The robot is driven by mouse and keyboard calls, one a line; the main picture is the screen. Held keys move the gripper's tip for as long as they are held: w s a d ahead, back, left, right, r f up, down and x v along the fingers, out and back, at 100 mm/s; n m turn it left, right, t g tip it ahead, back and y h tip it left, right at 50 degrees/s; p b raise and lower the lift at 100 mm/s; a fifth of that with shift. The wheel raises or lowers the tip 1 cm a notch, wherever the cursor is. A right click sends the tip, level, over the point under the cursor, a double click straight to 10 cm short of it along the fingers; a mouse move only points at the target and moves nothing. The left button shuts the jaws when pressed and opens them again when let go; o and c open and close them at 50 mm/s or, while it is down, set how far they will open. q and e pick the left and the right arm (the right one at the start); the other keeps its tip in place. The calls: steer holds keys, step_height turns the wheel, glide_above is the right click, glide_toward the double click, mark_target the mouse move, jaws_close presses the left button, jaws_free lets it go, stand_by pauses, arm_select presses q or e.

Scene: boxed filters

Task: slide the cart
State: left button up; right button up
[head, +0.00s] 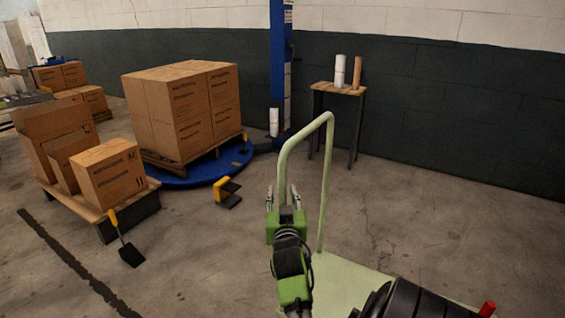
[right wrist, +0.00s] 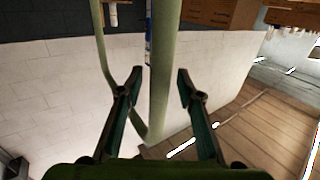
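The cart is pale green, with a flat platform (head: 343,284) at the bottom of the head view and an upright looped handle (head: 327,165). My right gripper (head: 283,193) is at the handle's left post. In the right wrist view the post (right wrist: 162,55) runs between the two fingertips of the gripper (right wrist: 159,77). The fingers are spread, with a visible gap on each side of the post. A dark ribbed shape hides the platform's right part. My left gripper is not in view.
A stack of cartons (head: 180,108) stands on a blue round base (head: 205,172) beside a blue column (head: 280,65). A small table (head: 338,90) stands by the wall. Floor at right is clear.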

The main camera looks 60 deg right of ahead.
mark_target(282, 171)
step_height(282, 171, up, 9)
steer(key=shift+f, duration=0.15)
steer(key=shift+f, duration=0.1)
stand_by(0.6)
